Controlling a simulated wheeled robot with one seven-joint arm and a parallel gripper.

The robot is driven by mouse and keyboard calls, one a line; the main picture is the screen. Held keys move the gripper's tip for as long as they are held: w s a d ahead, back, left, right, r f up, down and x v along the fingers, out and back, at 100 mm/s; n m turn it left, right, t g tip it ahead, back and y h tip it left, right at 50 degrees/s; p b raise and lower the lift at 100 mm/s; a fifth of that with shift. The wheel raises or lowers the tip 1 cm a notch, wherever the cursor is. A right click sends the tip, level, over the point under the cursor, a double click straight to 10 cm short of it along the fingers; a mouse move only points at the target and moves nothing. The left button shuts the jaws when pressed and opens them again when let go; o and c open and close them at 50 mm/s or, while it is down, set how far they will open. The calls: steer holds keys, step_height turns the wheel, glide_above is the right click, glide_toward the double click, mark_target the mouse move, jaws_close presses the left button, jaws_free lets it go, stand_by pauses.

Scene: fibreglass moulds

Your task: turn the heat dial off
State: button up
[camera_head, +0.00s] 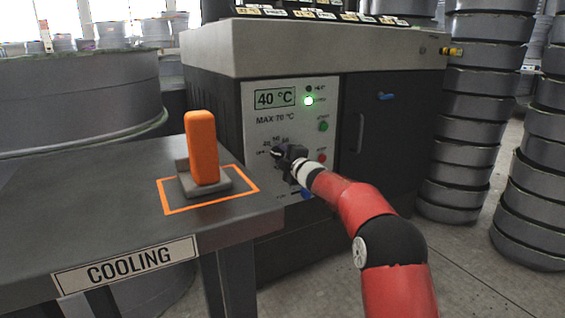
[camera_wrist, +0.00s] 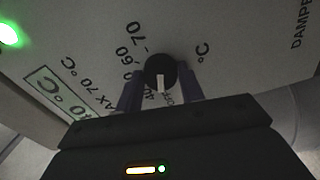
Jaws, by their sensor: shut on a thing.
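The heat dial (camera_wrist: 160,70) is a round black knob with a white pointer mark, on the pale control panel (camera_wrist: 240,50). In the wrist view my gripper (camera_wrist: 161,82) has one finger on each side of the knob and is shut on it. The white mark points down in that view, towards small lettering that looks like 40 and OFF; the exact setting is partly hidden. In the head view my gripper (camera_head: 280,154) reaches the panel and covers most of the dial. The display (camera_head: 274,98) reads 40 °C, and a green light (camera_head: 309,100) glows beside it.
A table labelled COOLING (camera_head: 125,265) stands at the left, with an orange block (camera_head: 201,148) upright on a grey base inside an orange outline. A dark cabinet door (camera_head: 390,140) is right of the panel. Stacked grey moulds (camera_head: 470,120) stand further right.

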steer(key=shift+f+n+b, duration=0.1)
steer(key=shift+n+b, duration=0.3)
steer(key=shift+n, duration=0.4)
steer(key=o, duration=1)
steer(key=shift+s, duration=0.1)
steer(key=v, duration=0.7)
steer(key=shift+s+d+b, duration=0.2)
steer(key=shift+s+b, duration=0.05)
steer(key=shift+b, duration=0.05)
